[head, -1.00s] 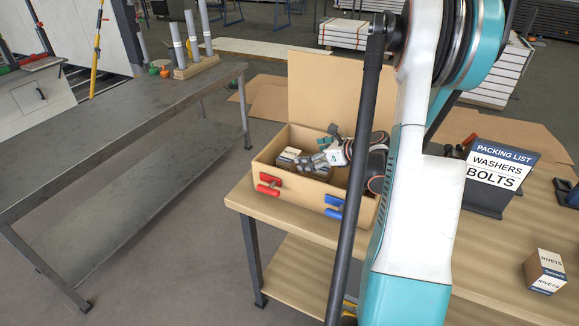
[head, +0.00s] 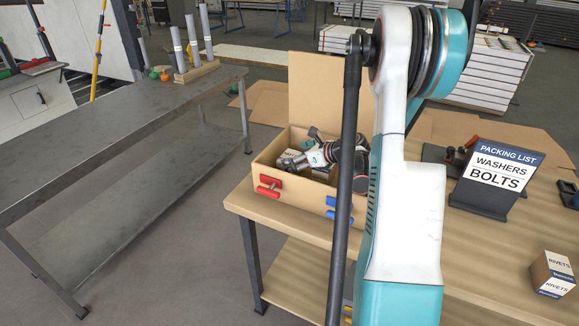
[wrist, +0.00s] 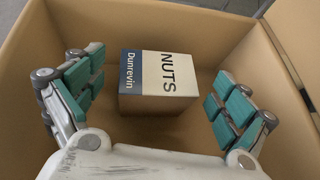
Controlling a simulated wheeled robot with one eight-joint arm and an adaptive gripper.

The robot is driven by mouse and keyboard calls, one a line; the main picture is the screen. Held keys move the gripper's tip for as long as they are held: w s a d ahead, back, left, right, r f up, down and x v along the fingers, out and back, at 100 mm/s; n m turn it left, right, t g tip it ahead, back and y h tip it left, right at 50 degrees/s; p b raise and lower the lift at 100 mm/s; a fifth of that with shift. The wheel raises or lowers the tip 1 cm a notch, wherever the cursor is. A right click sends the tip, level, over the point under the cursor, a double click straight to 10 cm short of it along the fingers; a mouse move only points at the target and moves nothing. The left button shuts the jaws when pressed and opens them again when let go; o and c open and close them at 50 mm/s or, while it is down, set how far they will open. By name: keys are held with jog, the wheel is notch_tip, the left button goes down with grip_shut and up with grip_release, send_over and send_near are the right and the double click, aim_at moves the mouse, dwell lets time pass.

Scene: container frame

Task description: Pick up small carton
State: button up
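A small carton (wrist: 160,82) with a tan, white and blue top marked NUTS and Dunrevin sits on the floor of an open cardboard box (wrist: 215,32) in the wrist view. My gripper (wrist: 160,68) is open, one teal-padded finger on each side of the carton, with clear gaps to both. In the head view the box (head: 262,170) stands at the table's left end, and my gripper (head: 305,155) reaches into it, hiding most of the carton.
Red clips (head: 268,186) and blue clips (head: 338,215) sit on the box's front. A RIVETS carton (head: 552,274) stands at the right of the wooden table (head: 480,250), with a packing list sign (head: 497,180) behind. A long grey table (head: 110,110) is at left.

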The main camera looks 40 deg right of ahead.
jog(key=c, duration=1)
